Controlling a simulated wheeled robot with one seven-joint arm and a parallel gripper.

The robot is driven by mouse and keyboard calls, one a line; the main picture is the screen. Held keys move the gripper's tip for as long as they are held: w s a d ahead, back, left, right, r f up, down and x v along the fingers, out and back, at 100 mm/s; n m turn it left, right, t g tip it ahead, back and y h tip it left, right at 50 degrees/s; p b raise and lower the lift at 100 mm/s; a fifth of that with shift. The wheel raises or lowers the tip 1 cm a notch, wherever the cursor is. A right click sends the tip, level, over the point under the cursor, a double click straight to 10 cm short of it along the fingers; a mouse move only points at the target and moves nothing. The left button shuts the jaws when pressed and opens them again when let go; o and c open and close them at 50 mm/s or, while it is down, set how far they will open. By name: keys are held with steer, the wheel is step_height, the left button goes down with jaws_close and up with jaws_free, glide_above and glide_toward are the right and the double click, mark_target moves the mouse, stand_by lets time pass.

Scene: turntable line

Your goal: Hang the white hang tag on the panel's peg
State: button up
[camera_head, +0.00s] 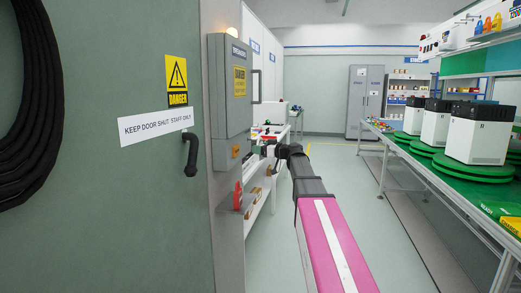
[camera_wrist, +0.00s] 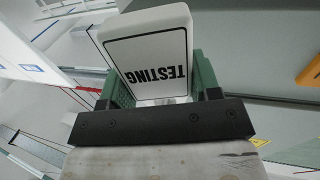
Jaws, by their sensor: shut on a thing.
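A white hang tag (camera_wrist: 148,48) with a black border and the word TESTING, upside down in the wrist view, is held between the green-padded fingers of my gripper (camera_wrist: 155,88). My gripper (camera_head: 268,147) is shut on it, just right of the grey wall panel (camera_head: 228,95) and near its lower edge in the head view. The tag is too small to make out clearly there. The panel's grey surface (camera_wrist: 265,55) also lies behind and to the right of the tag in the wrist view. I cannot make out the peg in either view.
A red switch handle (camera_head: 238,194) sticks out below the panel. Left of it is a grey-green door (camera_head: 100,210) with a dark handle (camera_head: 191,153). A low shelf (camera_head: 258,200) stands behind my arm. A green-topped line (camera_head: 415,160) with white machines runs along the right; the floor between is clear.

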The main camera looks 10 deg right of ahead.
stand_by(0.4)
steer(key=o, duration=1)
steer(key=shift+s+d, duration=0.1)
steer(key=v, duration=1)
steer(key=s+a+f+m+g+h, duration=0.2)
steer(key=s+f, duration=0.1)
steer(key=f, duration=0.6)
steer(key=s+a+f+m+g+h, duration=0.1)
steer(key=s+a+f+g+h, duration=0.15)
steer(key=f, duration=0.55)
steer(key=s+a+f+m+g+h, duration=0.1)
steer(key=s+a+f+m, duration=0.2)
steer(key=f, duration=0.6)
steer(key=s+d+f+m+g+h, duration=0.1)
steer(key=s+f+m+g+h, duration=0.3)
steer(key=s+f, duration=1.6)
steer(key=g+h, duration=0.1)
steer(key=h, duration=0.3)
steer(key=shift+h, duration=0.35)
steer(key=shift+s+d+g, duration=0.15)
steer(key=shift+g, duration=0.1)
